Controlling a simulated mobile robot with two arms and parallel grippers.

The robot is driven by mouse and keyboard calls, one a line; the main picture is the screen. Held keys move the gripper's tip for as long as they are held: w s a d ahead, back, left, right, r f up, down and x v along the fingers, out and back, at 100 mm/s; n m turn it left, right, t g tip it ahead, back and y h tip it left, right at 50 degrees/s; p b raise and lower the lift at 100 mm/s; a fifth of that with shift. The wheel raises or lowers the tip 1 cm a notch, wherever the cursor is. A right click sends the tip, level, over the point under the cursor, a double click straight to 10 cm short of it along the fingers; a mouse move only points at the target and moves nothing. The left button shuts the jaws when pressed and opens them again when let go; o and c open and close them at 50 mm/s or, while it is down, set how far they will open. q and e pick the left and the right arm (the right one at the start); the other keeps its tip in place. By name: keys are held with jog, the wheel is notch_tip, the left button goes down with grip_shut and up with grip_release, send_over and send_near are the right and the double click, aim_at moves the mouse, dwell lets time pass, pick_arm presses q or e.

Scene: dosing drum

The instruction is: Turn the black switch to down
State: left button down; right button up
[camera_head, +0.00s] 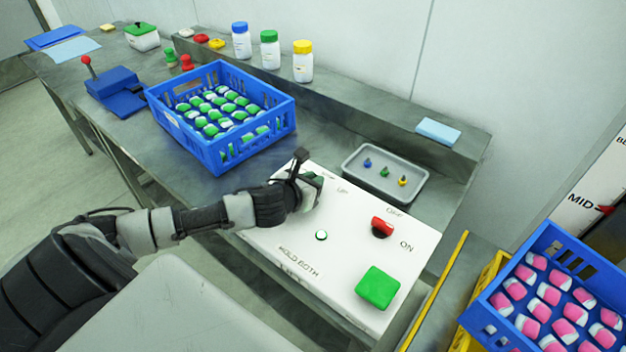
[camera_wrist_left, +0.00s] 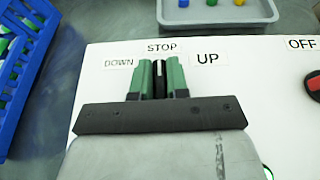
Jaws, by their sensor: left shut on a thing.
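My left gripper (camera_head: 314,186) reaches onto the upper left part of a white control panel (camera_head: 283,232). In the left wrist view its green fingertips (camera_wrist_left: 161,80) are shut on the black switch (camera_wrist_left: 159,77), a narrow dark piece between them. The labels DOWN (camera_wrist_left: 118,64), STOP (camera_wrist_left: 160,48) and UP (camera_wrist_left: 207,58) stand around it. The switch appears to point toward STOP. In the head view the gripper hides the switch and the DOWN label. My right gripper does not show.
The panel also bears a red switch (camera_head: 382,227) by OFF and ON, a green square button (camera_head: 378,287) and a small green round light (camera_head: 321,236). A blue crate (camera_head: 225,155) of green-and-white packs stands left of the panel, and a grey tray (camera_head: 408,194) behind it.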

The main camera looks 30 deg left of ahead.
pick_arm(q)
jog(key=n+y+p, duration=0.2)
jog(key=n+y, duration=0.1)
jog(key=n+g+y+p, duration=0.1)
jog(key=p, duration=0.1)
jog(key=shift+d+r+y, duration=0.1)
jog(key=shift+r+y, duration=0.15)
jog(key=shift+y, duration=0.15)
jog(key=shift+n+g+y+p, duration=0.5)
jog(key=shift+n+y+p, duration=0.45)
jog(key=shift+n+y, duration=0.2)
jog(key=shift+f+n+g+y+p, duration=0.15)
jog(key=shift+n+g+y+p, duration=0.5)
jog(key=shift+n+y, duration=0.4)
jog(key=c, duration=1.1)
grip_release()
jog(key=shift+f, duration=0.1)
